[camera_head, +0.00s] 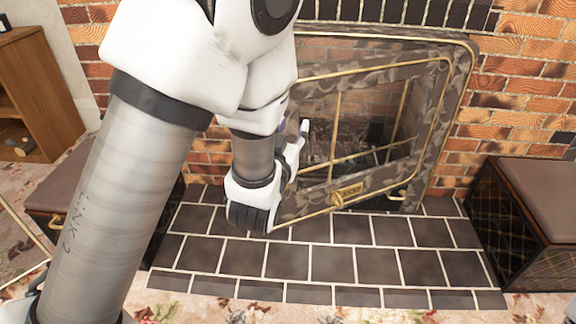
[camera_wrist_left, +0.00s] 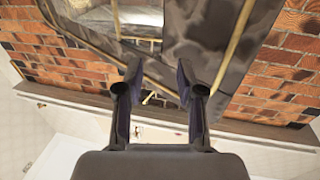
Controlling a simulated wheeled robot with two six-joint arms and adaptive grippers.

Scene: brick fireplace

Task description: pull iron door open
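The iron door (camera_head: 430,125) is a dark mottled panel with gold trim and glass on the brick fireplace. It stands ajar, its left side swung out over the hearth tiles. A gold plate (camera_head: 347,193) sits on its lower edge. My left gripper (camera_head: 303,128) is at the door's left side, where my arm hides part of the door. In the left wrist view my gripper (camera_wrist_left: 160,78) has its two dark fingers apart, with the door's dark panel (camera_wrist_left: 200,35) beyond them. I cannot tell whether a finger touches the door. My right gripper is not in view.
Dark hearth tiles (camera_head: 333,262) lie clear in front of the fireplace. A dark box with a brown cushioned top (camera_head: 540,185) stands at the right, and a similar one (camera_head: 62,185) at the left, partly behind my arm. A wooden cabinet (camera_head: 35,90) is at the far left.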

